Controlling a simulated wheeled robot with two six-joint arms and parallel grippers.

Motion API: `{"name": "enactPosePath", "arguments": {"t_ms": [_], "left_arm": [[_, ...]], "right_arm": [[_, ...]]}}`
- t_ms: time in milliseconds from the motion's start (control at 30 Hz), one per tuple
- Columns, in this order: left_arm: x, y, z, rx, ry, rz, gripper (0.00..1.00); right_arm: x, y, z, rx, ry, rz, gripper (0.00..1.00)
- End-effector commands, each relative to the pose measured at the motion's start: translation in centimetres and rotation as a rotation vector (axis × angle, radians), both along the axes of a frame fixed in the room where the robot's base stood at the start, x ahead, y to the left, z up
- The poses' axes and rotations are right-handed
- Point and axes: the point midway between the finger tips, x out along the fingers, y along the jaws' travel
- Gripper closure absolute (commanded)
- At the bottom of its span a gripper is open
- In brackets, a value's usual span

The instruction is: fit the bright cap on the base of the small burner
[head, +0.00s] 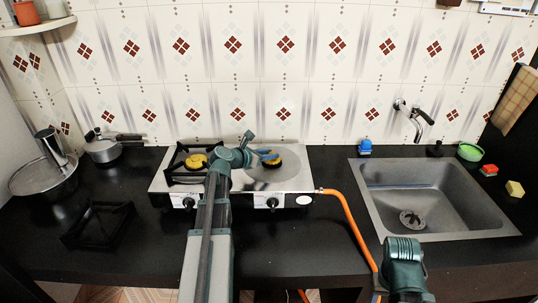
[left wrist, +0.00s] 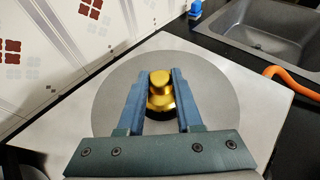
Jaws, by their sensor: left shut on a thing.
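A shiny gold cap (left wrist: 160,80) with a stepped top is between the two blue fingers of my left gripper (left wrist: 164,72), which is shut on it. In the head view the left gripper (head: 268,156) is over the right burner, and the gold cap (head: 274,161) shows partly beneath its fingers. In the left wrist view a dark burner base shows just under the gold, in the middle of the round grey plate (left wrist: 112,100). I cannot tell whether the cap is seated or slightly above. My right gripper is not visible; only part of that arm shows at lower right.
The stove (head: 308,183) has a left burner with a yellow cap (head: 197,161) under a black grate. A loose black grate (head: 98,226) lies on the counter at left. An orange hose (head: 352,225) runs from the stove's right side. A sink (head: 372,205) is at right.

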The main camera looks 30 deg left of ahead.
Motion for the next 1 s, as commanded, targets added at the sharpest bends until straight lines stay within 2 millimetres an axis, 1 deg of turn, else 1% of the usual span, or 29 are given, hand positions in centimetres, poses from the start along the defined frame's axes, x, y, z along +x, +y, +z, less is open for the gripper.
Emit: {"name": "enactPosePath", "arguments": {"t_ms": [433,467,500,633,900,1000], "left_arm": [[0.00,0.00,-1.18,0.000,0.000,0.000,1.00],[0.00,0.00,-1.07,0.000,0.000,0.000,0.62],[0.01,0.00,-1.03,0.000,0.000,0.000,0.55],[0.00,0.00,-1.03,0.000,0.000,0.000,0.32],[-0.02,0.00,-1.02,0.000,0.000,0.000,0.31],[-0.46,0.08,-0.76,0.000,0.000,0.001,0.31]], "right_arm": [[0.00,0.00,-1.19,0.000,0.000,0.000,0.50],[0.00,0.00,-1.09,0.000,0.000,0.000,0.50],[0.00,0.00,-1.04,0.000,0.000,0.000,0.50],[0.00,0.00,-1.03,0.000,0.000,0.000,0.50],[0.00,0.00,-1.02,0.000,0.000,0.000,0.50],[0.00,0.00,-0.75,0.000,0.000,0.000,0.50]]}}
